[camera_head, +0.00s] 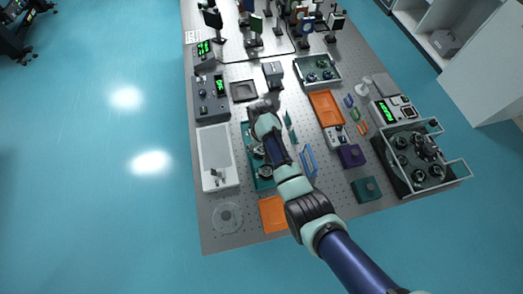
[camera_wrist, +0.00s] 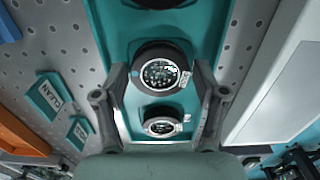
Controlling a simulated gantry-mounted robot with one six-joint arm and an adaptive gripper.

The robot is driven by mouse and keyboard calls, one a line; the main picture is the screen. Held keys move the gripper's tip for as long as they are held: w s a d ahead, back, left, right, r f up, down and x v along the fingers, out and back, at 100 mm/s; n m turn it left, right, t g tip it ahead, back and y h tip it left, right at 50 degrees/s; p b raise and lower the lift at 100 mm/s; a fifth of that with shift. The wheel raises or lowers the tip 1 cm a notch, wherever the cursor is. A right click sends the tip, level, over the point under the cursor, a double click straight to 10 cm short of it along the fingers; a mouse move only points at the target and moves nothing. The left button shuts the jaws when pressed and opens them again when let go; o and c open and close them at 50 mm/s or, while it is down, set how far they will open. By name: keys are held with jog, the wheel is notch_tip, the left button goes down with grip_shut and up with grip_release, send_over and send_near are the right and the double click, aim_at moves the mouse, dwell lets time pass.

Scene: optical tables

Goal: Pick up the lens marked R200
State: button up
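Several round lenses in black mounts stand in a row on a teal tray (camera_wrist: 102,22). In the wrist view, one lens (camera_wrist: 160,72) lies between my fingertips, a second lens (camera_wrist: 160,126) is below it, and a third (camera_wrist: 160,3) is cut off at the top edge. Their markings are too small to read, so I cannot tell which is R200. My gripper (camera_wrist: 161,80) is open, with a finger on each side of the middle lens and no clear contact. In the head view my gripper (camera_head: 262,108) is over the tray's far end, and my arm hides much of the tray (camera_head: 249,130).
A white box (camera_head: 214,155) stands left of the tray. Teal "CLEAN" labelled pieces (camera_wrist: 50,92) sit on the perforated table beside it. An orange tray (camera_head: 325,107), a glass-walled box (camera_head: 420,160) and small devices stand to the right. Optics posts crowd the far end.

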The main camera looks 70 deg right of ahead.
aim_at(261, 150)
jog(key=c, duration=0.7)
jog(key=shift+r, duration=0.15)
jog(key=shift+c, duration=0.2)
notch_tip(261, 150, up, 20)
jog(key=p, duration=0.8)
